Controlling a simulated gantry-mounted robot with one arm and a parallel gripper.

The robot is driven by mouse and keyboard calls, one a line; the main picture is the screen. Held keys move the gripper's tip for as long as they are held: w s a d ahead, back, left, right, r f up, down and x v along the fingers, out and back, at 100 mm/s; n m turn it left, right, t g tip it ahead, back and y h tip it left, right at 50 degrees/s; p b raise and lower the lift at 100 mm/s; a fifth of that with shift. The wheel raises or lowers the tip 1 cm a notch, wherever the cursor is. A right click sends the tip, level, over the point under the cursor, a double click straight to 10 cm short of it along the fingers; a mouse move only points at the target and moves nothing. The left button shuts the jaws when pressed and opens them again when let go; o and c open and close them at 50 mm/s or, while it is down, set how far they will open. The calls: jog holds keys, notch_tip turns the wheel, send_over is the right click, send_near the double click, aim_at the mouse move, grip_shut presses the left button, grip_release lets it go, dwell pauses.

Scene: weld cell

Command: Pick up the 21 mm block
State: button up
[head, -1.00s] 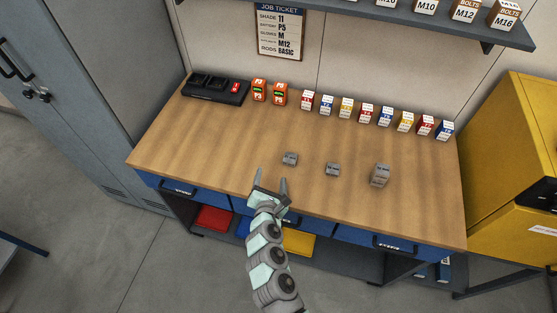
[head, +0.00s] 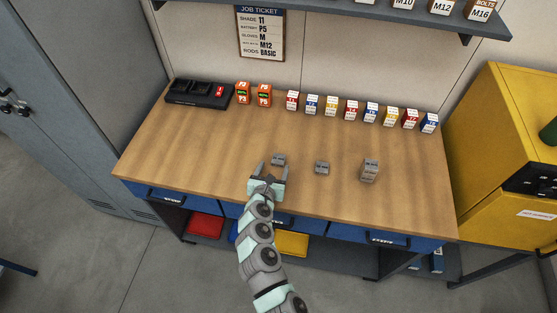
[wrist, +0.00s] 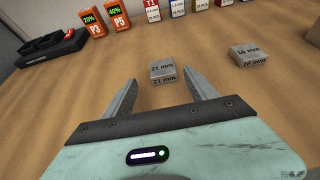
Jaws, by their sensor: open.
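The 21 mm block (wrist: 163,71) is a small grey block with its size printed on the top and front. In the head view the same block (head: 278,159) lies on the workbench just beyond my gripper (head: 273,168). In the wrist view my gripper (wrist: 161,92) is open and empty. Its two fingers spread on either side below the block, with the block ahead of and roughly between the tips. I cannot tell whether either finger touches it.
A 16 mm block (wrist: 250,55) lies to the right, also seen in the head view (head: 322,167). A taller grey block (head: 370,170) stands farther right. Small labelled boxes (head: 351,110), orange batteries (head: 264,95) and a black charger (head: 199,93) line the back. The bench's left part (head: 190,145) is clear.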

aim_at(278, 160)
jog(key=x, duration=0.3)
jog(key=shift+w+d, duration=0.3)
jog(key=shift+d, duration=0.05)
jog(key=shift+w+d+f, duration=0.1)
jog(key=shift+w+f, duration=0.1)
jog(key=shift+w, duration=0.45)
jog(key=shift+s, duration=0.1)
jog(key=shift+c, duration=0.3)
grip_shut()
